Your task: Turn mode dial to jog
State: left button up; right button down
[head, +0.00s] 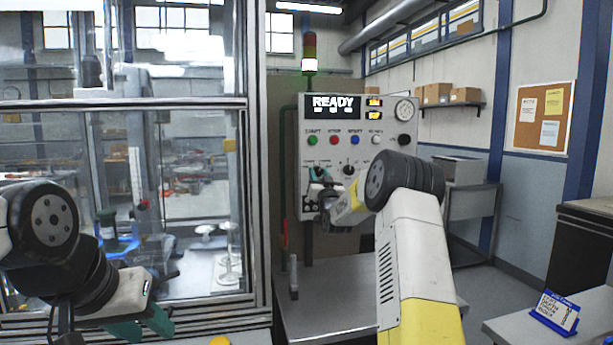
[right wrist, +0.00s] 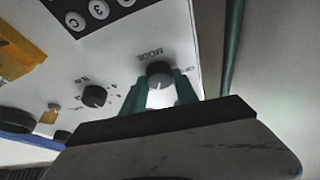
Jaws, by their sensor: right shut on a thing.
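In the head view my right gripper (head: 319,176) is at the panel's lower left and hides the dial. I cannot tell which setting the dial points to. My left gripper (head: 141,326) hangs low at the left, away from the panel; its finger gap is unclear.
A second black dial (right wrist: 94,96) sits beside the mode dial. The panel's display (head: 333,106) reads READY above a row of coloured buttons. A glazed machine enclosure (head: 250,200) stands left of the panel, and a grey table (head: 330,305) is below it.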

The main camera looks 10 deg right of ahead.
jog(key=m+h, duration=0.1)
jog(key=m, duration=0.2)
jog(key=m+h, duration=0.2)
jog(key=shift+a+m+g, duration=0.15)
jog(key=shift+m+g, duration=0.15)
jog(key=shift+m, duration=0.1)
jog(key=shift+m+g+h, duration=0.6)
jog(key=shift+m+h, duration=0.3)
jog(key=shift+m, duration=1.6)
jog(key=c, duration=0.9)
grip_release()
jog(key=shift+c, duration=0.2)
jog(key=v, duration=0.7)
jog(key=shift+s, duration=0.4)
jog(key=shift+a, duration=0.15)
jog(key=shift+a, duration=0.1)
